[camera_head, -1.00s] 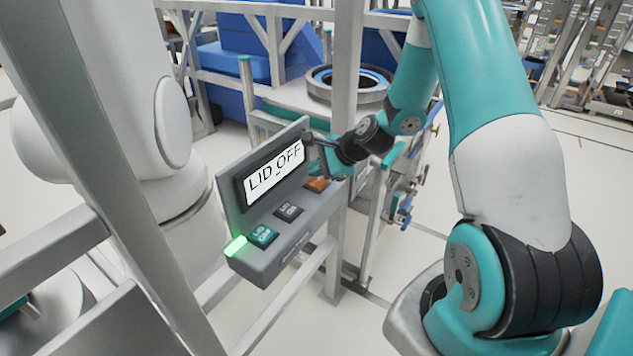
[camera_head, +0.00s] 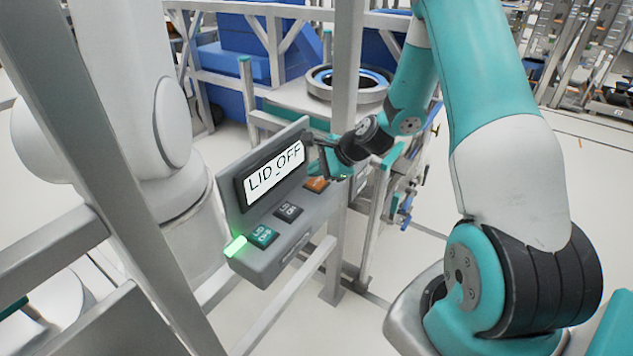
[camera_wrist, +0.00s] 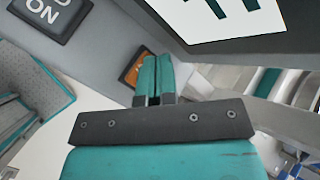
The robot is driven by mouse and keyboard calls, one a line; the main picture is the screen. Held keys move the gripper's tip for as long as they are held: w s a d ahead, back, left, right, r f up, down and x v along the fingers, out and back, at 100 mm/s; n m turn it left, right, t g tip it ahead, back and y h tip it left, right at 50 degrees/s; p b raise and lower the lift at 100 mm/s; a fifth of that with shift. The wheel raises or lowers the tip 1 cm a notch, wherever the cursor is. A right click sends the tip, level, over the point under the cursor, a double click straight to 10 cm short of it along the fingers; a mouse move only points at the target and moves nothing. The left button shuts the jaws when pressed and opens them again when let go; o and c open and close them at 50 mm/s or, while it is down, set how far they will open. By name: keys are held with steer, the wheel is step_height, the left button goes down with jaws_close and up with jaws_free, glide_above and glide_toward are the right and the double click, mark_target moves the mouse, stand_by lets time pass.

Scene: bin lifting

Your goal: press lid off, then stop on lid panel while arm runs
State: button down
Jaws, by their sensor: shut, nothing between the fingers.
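The lid panel (camera_head: 275,245) is a grey box with a sloped button face and an upright screen (camera_head: 273,174) reading "LID_OFF". It has a teal lid-off button (camera_head: 262,236), a dark lid-on button (camera_head: 289,211) and an orange button (camera_head: 316,184). A green light (camera_head: 235,246) glows at its left end. My gripper (camera_head: 318,160) is at the panel's right end by the orange button. In the wrist view its teal fingers (camera_wrist: 155,78) are shut and empty. They partly cover the orange button (camera_wrist: 130,70); I cannot tell whether they touch it. The lid-on button (camera_wrist: 48,14) is at upper left.
A metal post (camera_head: 345,60) rises just behind the panel's right end, close to my gripper. A round ringed opening (camera_head: 348,82) sits on a frame behind. A large white machine (camera_head: 130,110) stands at left. Blue bins (camera_head: 235,60) stand at the back.

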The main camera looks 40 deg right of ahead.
mark_target(317, 183)
stand_by(0.4)
steer(key=shift+f, duration=0.4)
steer(key=shift+f+b, duration=0.55)
stand_by(0.6)
steer(key=shift+r, duration=0.15)
steer(key=shift+r+p, duration=0.8)
steer(key=shift+p, duration=0.05)
step_height(317, 183, up, 5)
steer(key=p, duration=0.4)
steer(key=shift+r, duration=0.1)
